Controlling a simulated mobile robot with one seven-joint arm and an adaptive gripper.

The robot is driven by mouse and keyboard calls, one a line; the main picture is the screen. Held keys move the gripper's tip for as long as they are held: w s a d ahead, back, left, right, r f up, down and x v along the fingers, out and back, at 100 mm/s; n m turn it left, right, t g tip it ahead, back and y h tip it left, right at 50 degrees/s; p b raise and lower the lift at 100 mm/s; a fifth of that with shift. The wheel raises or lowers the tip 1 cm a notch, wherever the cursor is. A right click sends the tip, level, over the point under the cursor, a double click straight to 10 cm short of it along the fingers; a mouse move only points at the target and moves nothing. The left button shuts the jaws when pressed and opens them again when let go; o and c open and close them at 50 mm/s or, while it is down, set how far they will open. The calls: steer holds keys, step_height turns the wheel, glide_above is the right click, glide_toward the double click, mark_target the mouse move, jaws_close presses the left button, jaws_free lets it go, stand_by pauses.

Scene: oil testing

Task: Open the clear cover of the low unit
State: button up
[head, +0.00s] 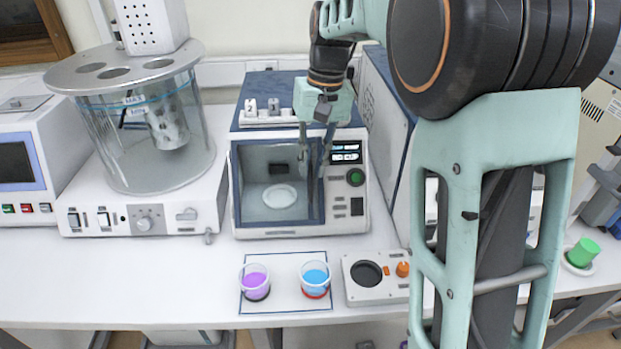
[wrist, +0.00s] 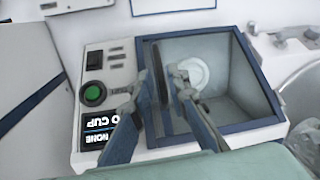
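The low unit (head: 240,208) is a white and blue box at the middle of the bench, with a see-through front cover (head: 250,165) in a blue frame. The cover looks shut, and a white round plate (head: 280,196) shows behind it. It also shows in the wrist view (wrist: 225,85). A dark upright handle (wrist: 159,75) is at the cover's edge near the controls. My gripper (head: 314,168) is in front of the unit, pointing down in the head view. Its fingers (wrist: 158,90) are apart, one on each side of the handle, with gaps visible. I cannot tell whether either touches it.
A green button (head: 355,177) and a lit display (head: 346,152) are right of the cover. A purple cup (head: 256,281) and a blue cup (head: 315,279) stand in front on an outlined mat. A glass-jar apparatus (head: 145,190) stands close on the left. A tall cabinet (head: 385,130) is on the right.

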mark_target(311, 175)
steer(key=shift+a+f, duration=0.2)
steer(key=shift+f, duration=1.75)
jaws_close()
